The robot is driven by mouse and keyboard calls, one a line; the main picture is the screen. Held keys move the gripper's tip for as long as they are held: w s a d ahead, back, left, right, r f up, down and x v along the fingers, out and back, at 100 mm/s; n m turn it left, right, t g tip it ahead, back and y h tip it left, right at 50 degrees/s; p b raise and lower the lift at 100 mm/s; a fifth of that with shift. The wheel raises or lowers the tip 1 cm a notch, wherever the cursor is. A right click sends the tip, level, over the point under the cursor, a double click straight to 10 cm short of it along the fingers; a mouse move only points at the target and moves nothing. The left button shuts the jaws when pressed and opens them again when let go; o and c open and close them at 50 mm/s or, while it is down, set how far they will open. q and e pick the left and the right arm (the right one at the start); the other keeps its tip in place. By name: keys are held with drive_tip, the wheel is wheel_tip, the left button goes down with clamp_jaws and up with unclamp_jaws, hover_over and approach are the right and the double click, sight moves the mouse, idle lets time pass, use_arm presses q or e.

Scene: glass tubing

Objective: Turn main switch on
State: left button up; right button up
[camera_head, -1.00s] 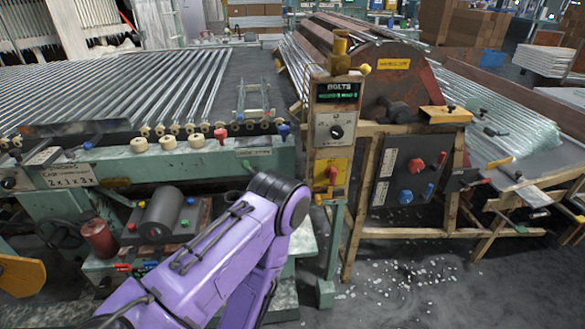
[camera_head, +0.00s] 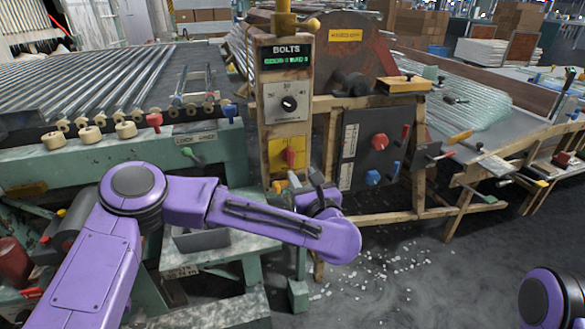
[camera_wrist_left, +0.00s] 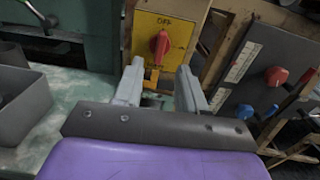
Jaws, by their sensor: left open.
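The main switch is a red rotary knob (camera_head: 290,156) on a yellow plate (camera_head: 277,152), low on the wooden control post. In the left wrist view the red knob (camera_wrist_left: 159,44) stands upright on the yellow plate (camera_wrist_left: 181,27), under the word OFF. My left gripper (camera_wrist_left: 161,82) is open and empty. Its two fingers point at the plate, and the knob shows beyond the gap between them, apart from both. In the head view my left gripper (camera_head: 306,184) is small and partly hidden by my purple wrist, just below the yellow plate.
Above the switch are a dial (camera_head: 288,103) and a green BOLTS display (camera_head: 286,57). A grey panel (camera_head: 352,160) with red and blue knobs stands to the right. A grey open box (camera_wrist_left: 20,105) lies left of the gripper. Part of my right arm shows at lower right.

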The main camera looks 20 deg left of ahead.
sight(292, 159)
use_arm(q)
drive_tip(key=x, duration=0.9)
drive_tip(key=shift+w+a+f, duration=0.1)
drive_tip(key=shift+w+f, duration=0.05)
clamp_jaws()
